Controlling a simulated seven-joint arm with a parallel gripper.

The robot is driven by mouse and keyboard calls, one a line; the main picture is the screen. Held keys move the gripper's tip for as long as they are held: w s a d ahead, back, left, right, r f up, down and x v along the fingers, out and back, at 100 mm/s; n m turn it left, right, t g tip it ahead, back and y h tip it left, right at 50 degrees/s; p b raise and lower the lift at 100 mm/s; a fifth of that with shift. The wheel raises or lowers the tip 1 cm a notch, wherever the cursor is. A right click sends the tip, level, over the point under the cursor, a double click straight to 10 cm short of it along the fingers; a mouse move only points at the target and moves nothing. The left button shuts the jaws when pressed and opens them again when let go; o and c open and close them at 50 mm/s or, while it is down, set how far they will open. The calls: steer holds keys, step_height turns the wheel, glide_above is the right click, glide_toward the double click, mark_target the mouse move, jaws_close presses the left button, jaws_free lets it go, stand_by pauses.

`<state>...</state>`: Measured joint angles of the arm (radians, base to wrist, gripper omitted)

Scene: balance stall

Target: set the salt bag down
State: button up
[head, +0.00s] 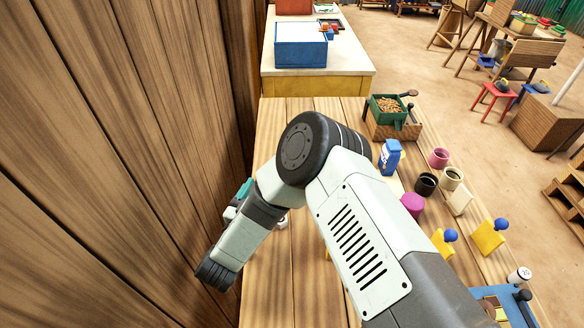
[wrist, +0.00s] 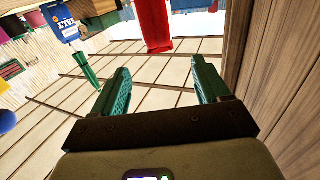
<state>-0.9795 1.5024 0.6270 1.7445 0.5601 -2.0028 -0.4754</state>
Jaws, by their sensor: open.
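A blue and white bag (head: 390,156), which looks like the salt bag, stands upright on the wooden counter in the head view, right of my arm's elbow. In the head view my gripper (head: 243,189) is mostly hidden behind my arm, near the wooden wall on the left and well apart from the bag.
A green box of brown pieces (head: 387,107) stands behind the bag. A red object (wrist: 156,25) lies ahead of the fingers. The wooden wall (wrist: 285,80) is close on the right.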

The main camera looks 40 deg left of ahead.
steer(key=shift+r, duration=0.1)
